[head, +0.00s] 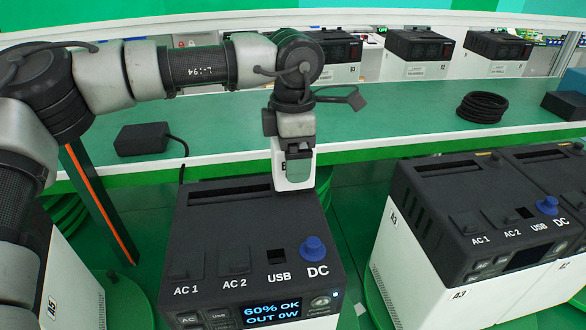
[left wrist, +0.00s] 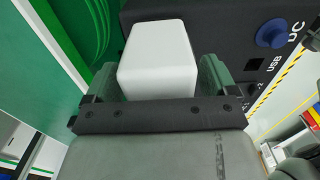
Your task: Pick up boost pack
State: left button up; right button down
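The boost pack appears as a white block (head: 280,181) at the back right of the near power station's dark top, to the right of its long slot. My left gripper (head: 299,166) comes down onto it from above. In the left wrist view the white block (left wrist: 158,62) fills the space between the two green fingers of my left gripper (left wrist: 157,78), with no clear gap on either side. The gripper looks shut on it. I cannot tell whether the block's underside touches the station. My right gripper is not in view.
The near power station (head: 240,235) has a blue DC knob (head: 313,247) and a lit display. Station A3 (head: 450,215) stands to the right. Behind is a green table (head: 400,115) with a black adapter (head: 141,138) and a coiled cable (head: 482,107). Several stations stand farther back.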

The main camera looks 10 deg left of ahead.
pick_arm(q)
jog(key=c, duration=1.4)
jog(key=shift+r, duration=0.1)
grip_shut()
jog(key=shift+w, duration=0.1)
